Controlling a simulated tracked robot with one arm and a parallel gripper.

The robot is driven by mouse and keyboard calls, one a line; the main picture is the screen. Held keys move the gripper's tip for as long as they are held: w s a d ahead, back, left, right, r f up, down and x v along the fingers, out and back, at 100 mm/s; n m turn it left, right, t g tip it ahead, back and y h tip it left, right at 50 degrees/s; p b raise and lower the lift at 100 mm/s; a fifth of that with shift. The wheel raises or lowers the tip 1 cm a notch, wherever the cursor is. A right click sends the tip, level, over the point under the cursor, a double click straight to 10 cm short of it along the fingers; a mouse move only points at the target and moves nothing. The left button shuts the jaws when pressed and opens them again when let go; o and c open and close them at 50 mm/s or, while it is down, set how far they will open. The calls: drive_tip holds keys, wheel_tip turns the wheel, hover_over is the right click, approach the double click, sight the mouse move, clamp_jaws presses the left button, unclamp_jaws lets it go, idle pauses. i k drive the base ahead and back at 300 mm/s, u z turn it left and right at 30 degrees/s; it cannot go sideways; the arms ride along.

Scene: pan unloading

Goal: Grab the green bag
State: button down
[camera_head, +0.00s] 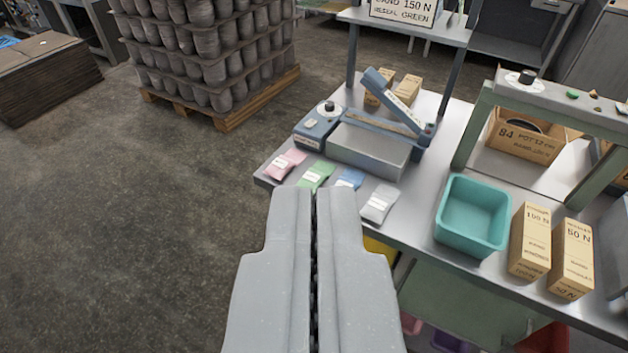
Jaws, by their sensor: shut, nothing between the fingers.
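The green bag (317,174) lies on the grey workbench (411,215) near its left front edge. It is small and flat with a white label. A pink bag (284,163) lies to its left, and a blue bag (350,178) and a white bag (380,203) lie to its right. My gripper (306,192) is shut and empty in the lower middle of the picture. Its fingertips appear just below the green bag and cover none or little of it. I cannot tell the gap between them.
A blue-grey sealing machine (368,150) stands right behind the bags. A teal bin (473,216) and two upright cardboard boxes (530,242) (571,259) stand to the right on the bench. Open floor lies at left.

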sight(321, 171)
drive_tip(key=u, duration=0.1)
drive_tip(key=k, duration=0.4)
drive_tip(key=z, duration=0.4)
drive_tip(key=i, duration=1.25)
drive_tip(key=z, duration=0.05)
